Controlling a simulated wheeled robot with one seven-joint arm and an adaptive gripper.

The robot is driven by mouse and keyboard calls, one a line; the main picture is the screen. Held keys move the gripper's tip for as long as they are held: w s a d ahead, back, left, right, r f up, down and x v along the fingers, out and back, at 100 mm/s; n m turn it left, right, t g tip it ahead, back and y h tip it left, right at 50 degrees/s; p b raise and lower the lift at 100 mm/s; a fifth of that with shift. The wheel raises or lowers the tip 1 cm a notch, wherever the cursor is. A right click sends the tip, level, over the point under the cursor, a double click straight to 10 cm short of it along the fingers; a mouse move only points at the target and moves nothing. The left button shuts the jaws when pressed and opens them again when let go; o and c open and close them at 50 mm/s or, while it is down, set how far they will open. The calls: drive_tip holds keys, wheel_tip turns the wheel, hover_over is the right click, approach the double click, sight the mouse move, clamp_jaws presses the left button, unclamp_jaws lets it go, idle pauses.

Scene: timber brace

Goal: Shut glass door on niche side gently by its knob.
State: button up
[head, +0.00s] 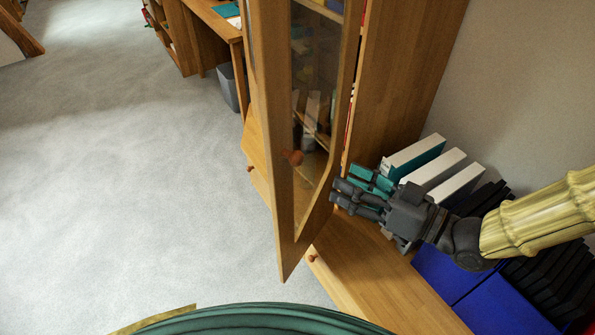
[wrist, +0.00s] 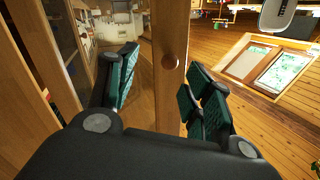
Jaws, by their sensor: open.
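The glass door (head: 284,210) stands open, swung out from the wooden cabinet (head: 410,75), with a glass pane in a wooden frame. Its round reddish-brown knob (head: 293,157) is on the frame's face, left of my gripper (head: 350,186) in the head view. My gripper is open, with teal finger pads, at the cabinet side of the door. In the wrist view, the door's upright frame (wrist: 168,95) runs between the spread fingers, and the knob (wrist: 171,61) shows just beyond the fingertips. I cannot tell whether a finger touches the frame.
White and teal binders (head: 430,165) and blue boxes (head: 490,300) stand on the low wooden cabinet top (head: 375,285) near my arm. A grey bin (head: 229,87) and a desk (head: 215,20) are farther back. The carpet (head: 120,170) on the left is clear.

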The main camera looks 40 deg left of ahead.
sight(302, 161)
drive_tip(key=shift+n+g, duration=0.5)
drive_tip(key=shift+n, duration=0.1)
drive_tip(key=a, duration=0.4)
drive_tip(key=s+a+r, duration=0.1)
drive_tip(key=a, duration=0.6)
drive_tip(key=shift+s+a+r+p, duration=0.3)
drive_tip(key=shift+s+p, duration=0.05)
clamp_jaws()
